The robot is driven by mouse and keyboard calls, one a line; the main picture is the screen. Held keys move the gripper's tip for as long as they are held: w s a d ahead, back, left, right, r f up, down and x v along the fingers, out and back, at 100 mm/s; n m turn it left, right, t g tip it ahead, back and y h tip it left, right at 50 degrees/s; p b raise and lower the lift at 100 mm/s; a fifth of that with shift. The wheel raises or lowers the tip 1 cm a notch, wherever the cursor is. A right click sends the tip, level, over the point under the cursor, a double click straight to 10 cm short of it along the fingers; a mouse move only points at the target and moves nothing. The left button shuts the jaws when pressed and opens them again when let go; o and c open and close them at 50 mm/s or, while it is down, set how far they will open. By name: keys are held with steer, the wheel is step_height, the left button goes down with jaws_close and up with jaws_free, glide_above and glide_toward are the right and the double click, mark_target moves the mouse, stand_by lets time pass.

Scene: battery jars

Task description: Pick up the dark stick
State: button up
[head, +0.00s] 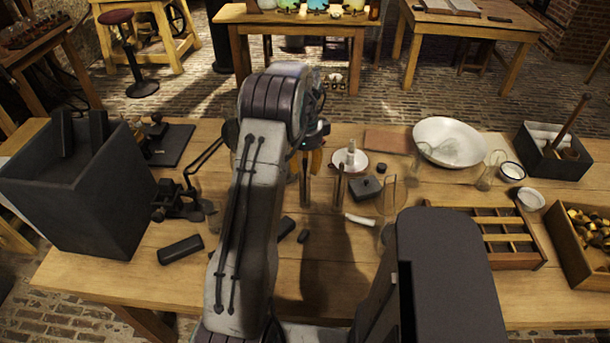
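My gripper (306,180) hangs over the middle of the wooden table, mostly hidden behind my own arm. Its fingers are small and dark here, and I cannot tell whether they are open or shut or hold anything. A thick dark stick (180,249) lies on its side at the table's front left, clear of the gripper. Another dark stick (286,228) lies in front of the gripper, partly covered by my arm. A small dark piece (303,236) lies beside it. Which of these is the task's dark stick is unclear.
A tall dark box (85,195) stands at the left. Glass jars (391,193), a dark square block (364,188) and a pale handle (359,219) are right of the gripper. A white bowl (449,141) and a divided wooden tray (528,250) are farther right.

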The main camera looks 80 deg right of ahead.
jaws_close()
steer(key=shift+r, duration=0.1)
stand_by(0.3)
